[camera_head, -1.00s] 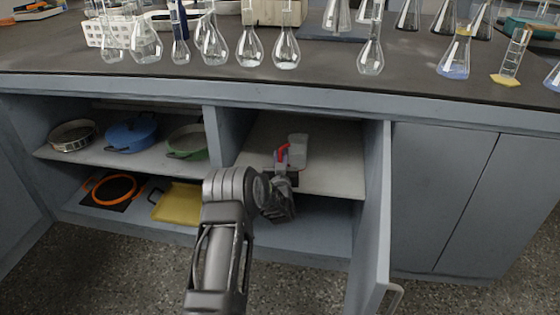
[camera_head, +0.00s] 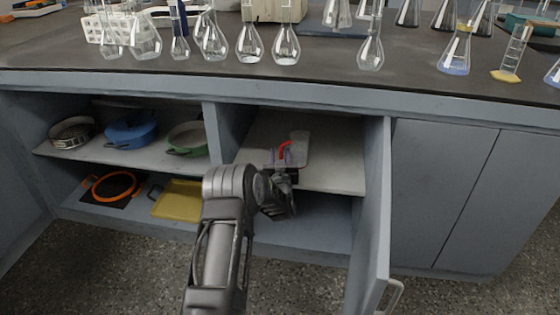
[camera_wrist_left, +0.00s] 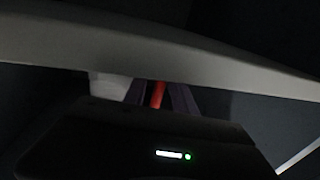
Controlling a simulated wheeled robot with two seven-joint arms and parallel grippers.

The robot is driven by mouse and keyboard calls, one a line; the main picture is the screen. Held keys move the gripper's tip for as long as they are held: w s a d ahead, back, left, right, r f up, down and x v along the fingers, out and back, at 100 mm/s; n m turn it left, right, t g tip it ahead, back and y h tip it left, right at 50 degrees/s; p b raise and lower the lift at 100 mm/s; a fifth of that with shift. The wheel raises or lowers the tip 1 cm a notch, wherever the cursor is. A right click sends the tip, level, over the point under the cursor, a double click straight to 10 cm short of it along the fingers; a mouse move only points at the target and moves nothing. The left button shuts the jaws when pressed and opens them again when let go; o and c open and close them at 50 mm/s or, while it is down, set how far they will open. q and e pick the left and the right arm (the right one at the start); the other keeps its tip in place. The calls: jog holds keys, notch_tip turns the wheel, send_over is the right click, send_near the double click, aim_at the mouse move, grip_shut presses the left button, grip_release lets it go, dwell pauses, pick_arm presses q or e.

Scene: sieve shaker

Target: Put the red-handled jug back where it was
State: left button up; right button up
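The red-handled jug (camera_head: 299,146) is a clear, pale vessel standing on the upper shelf (camera_head: 335,177) of the open right-hand compartment. Its red handle (camera_head: 284,150) faces me. My left gripper (camera_head: 285,161) reaches into this compartment from the front, with its fingers apart on either side of the handle. In the left wrist view the red handle (camera_wrist_left: 158,95) shows between the two dark purple fingers, with the pale jug body (camera_wrist_left: 110,86) to the left. The shelf board hides much of that view. My right gripper is not in view.
The open cabinet door (camera_head: 372,230) stands just right of my arm. A divider (camera_head: 212,130) separates the left compartment, which holds a blue pot (camera_head: 132,131), a green pan (camera_head: 187,139) and a yellow tray (camera_head: 178,199). Several glass flasks stand on the counter (camera_head: 320,72) above.

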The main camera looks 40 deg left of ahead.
pick_arm(q)
jog(key=p+v, duration=0.1)
jog(key=v, duration=0.3)
jog(key=p+v, duration=0.1)
jog(key=v, duration=0.3)
jog(key=shift+r+p, duration=0.2)
jog(key=shift+p, duration=0.15)
jog(key=b+v, duration=0.1)
jog(key=v, duration=0.3)
jog(key=shift+f, duration=0.15)
